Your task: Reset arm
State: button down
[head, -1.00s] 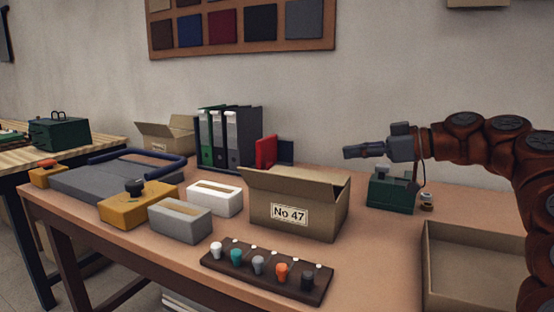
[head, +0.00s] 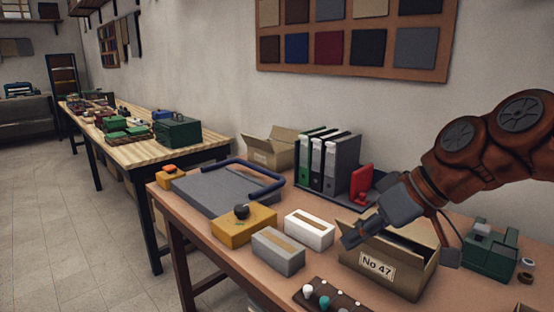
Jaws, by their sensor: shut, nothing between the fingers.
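My gripper (head: 352,237) is in the head view at the end of my rust-brown arm. Its fingers are together and hold nothing. It points down and left, in front of the open cardboard box marked No 47 (head: 378,268) as seen here, covering part of the box's left side. I cannot tell whether it touches the box.
The table (head: 217,258) carries a grey tissue box (head: 278,252), a white one (head: 309,230), a yellow block (head: 243,224), binders (head: 328,160) and a green device (head: 489,250). A second bench (head: 150,149) stands at left. The floor (head: 80,220) is clear.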

jog(key=s+d+f+m+g+h+p, duration=0.2)
jog(key=s+m+h+p, duration=0.1)
jog(key=s+p, duration=0.5)
jog(key=s+d+f+m+g+h+p, duration=0.2)
jog(key=s+p, duration=0.6)
jog(key=s, duration=0.5)
jog(key=d+m+g+h, duration=0.1)
jog(key=m+h, duration=0.1)
jog(key=shift+s+d+f+m, duration=0.15)
jog(key=shift+s+f+m, duration=0.15)
jog(key=shift+s+m, duration=0.1)
